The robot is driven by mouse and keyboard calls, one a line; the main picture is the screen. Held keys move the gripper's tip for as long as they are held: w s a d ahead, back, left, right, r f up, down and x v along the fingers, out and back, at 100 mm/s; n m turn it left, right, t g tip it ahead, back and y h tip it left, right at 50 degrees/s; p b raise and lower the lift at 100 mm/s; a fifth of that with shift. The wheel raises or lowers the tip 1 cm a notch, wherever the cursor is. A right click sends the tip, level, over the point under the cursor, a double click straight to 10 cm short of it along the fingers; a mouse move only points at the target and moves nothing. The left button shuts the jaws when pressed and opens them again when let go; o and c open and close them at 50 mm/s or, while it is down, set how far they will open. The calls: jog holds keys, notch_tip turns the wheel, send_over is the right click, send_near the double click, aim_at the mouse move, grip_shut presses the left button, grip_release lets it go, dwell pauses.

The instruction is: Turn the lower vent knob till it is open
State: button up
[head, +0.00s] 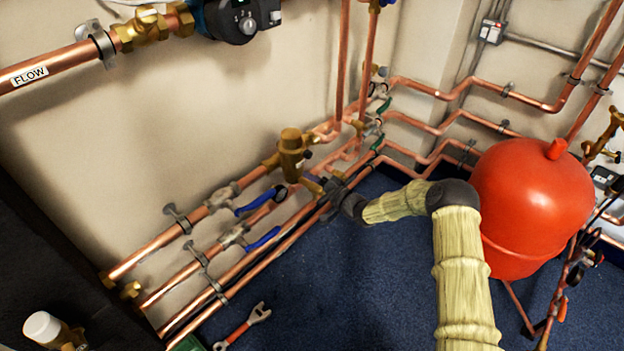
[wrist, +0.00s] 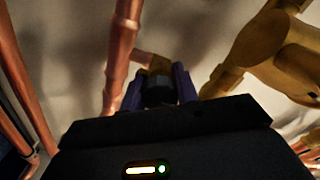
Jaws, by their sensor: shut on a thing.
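In the wrist view the dark vent knob (wrist: 158,90) sits between the two dark bluish fingers of my gripper (wrist: 158,80), one on each side of it. My gripper is shut on the knob. A brass fitting (wrist: 168,63) shows just behind the knob, joined to a copper pipe. In the head view my gripper (head: 328,188) is at the copper pipes right of and below the upright brass valve body (head: 292,155). The knob is hidden there. I cannot tell the knob's turn angle.
Blue lever handles (head: 262,201) stick out from the pipes at left. A red vessel (head: 530,205) stands right of my arm. A large brass body (wrist: 275,50) is close at right in the wrist view. A wrench (head: 243,326) lies on the blue floor, which is otherwise mostly clear.

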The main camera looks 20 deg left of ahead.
jog(key=shift+n, duration=0.6)
jog(key=n, duration=0.5)
jog(key=shift+b, duration=0.3)
jog(key=n, duration=0.7)
jog(key=shift+n+b, duration=0.3)
jog(key=shift+b, duration=0.05)
jog(key=n, duration=0.5)
jog(key=shift+b, duration=0.35)
jog(key=n, duration=0.5)
jog(key=shift+b, duration=0.4)
jog(key=o, duration=1)
jog(key=shift+d, duration=0.15)
jog(key=p+v, duration=0.5)
jog(key=v, duration=1.2)
jog(key=shift+s+d+f+p, duration=0.1)
jog(key=shift+p, duration=0.25)
